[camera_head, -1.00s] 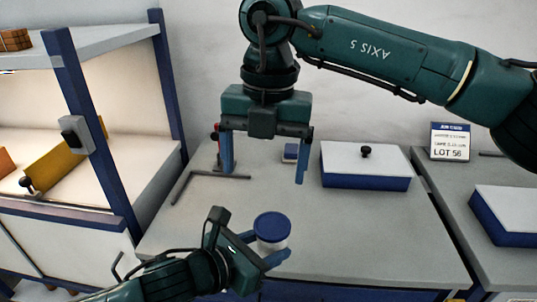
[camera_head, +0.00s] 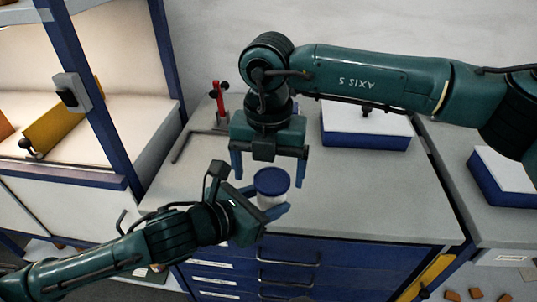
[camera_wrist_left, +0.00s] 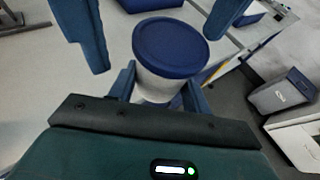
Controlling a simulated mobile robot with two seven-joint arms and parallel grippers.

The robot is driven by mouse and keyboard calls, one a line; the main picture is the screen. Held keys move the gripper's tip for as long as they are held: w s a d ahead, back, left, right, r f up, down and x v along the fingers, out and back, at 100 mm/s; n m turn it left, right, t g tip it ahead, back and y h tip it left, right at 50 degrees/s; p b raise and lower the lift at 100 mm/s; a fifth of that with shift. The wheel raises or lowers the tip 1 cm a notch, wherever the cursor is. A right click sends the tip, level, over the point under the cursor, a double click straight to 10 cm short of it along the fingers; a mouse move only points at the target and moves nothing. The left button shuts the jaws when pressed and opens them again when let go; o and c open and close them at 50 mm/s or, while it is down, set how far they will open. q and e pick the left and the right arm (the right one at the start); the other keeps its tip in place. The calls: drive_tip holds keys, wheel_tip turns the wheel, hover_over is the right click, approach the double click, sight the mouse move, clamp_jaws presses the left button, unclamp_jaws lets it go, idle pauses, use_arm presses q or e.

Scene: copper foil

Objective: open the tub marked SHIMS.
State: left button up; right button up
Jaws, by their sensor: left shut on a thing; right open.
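A small round tub (camera_head: 272,186) with a blue lid and a pale body is held upright in my left gripper (camera_head: 264,201). The tub also shows in the left wrist view (camera_wrist_left: 170,50), between the left fingers, lid on. No marking on it can be read. My right gripper (camera_head: 268,168) is open and points down, its fingers on either side of the lid and slightly above it in the head view. Its two blue fingers also show at the top of the left wrist view, apart from the lid.
A grey worktop (camera_head: 350,195) lies beneath, with blue drawers (camera_head: 285,262) in front. A blue box with a white lid (camera_head: 365,130) stands behind to the right. A red stand (camera_head: 219,105) is at the back left. A shelf unit with a yellow bin (camera_head: 58,122) is at left.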

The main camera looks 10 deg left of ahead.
drive_tip(key=shift+a, duration=0.15)
drive_tip(key=c, duration=1.2)
drive_tip(key=shift+r, duration=0.85)
drive_tip(key=shift+d+r, duration=0.2)
